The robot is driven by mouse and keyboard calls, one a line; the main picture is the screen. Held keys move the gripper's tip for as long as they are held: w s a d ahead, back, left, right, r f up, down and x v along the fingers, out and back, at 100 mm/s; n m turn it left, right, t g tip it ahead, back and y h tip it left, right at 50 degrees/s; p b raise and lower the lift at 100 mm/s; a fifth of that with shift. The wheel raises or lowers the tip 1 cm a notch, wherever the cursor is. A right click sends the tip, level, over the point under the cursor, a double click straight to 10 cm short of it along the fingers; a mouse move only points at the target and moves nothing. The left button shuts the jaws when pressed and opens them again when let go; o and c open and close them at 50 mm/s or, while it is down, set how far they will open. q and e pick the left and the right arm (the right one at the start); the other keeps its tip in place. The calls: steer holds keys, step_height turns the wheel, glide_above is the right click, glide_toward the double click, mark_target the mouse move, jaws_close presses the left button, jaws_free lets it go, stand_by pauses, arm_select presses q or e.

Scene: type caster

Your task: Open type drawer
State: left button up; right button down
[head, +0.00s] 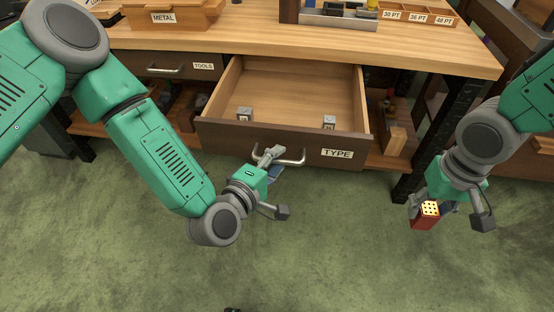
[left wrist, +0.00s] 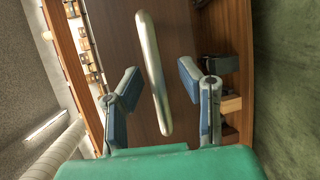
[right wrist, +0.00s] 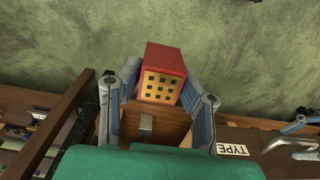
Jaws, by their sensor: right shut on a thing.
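The type drawer (head: 336,134), labelled TYPE, is pulled well out of the wooden bench. Two small grey metal blocks, one on the left (head: 244,113) and one on the right (head: 329,122), sit inside near its front. Its metal handle (head: 291,159) is on the dark front panel. My left gripper (head: 279,182) is open at the handle. In the left wrist view the handle bar (left wrist: 154,75) runs between the spread fingers, with gaps on both sides. My right gripper (head: 446,212) is shut on a red block (right wrist: 165,72) with a yellow, dotted face, away to the right of the drawer.
A closed TOOLS drawer (head: 168,68) is left of the type drawer. A METAL box (head: 170,16), a grey tray (head: 335,19) and a point-size compartment tray (head: 419,14) stand on the benchtop. A dark bench leg (head: 428,141) is near my right arm. The green floor in front is clear.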

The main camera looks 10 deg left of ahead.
arm_select(q)
steer(key=v, duration=1.2)
steer(key=shift+w, duration=0.1)
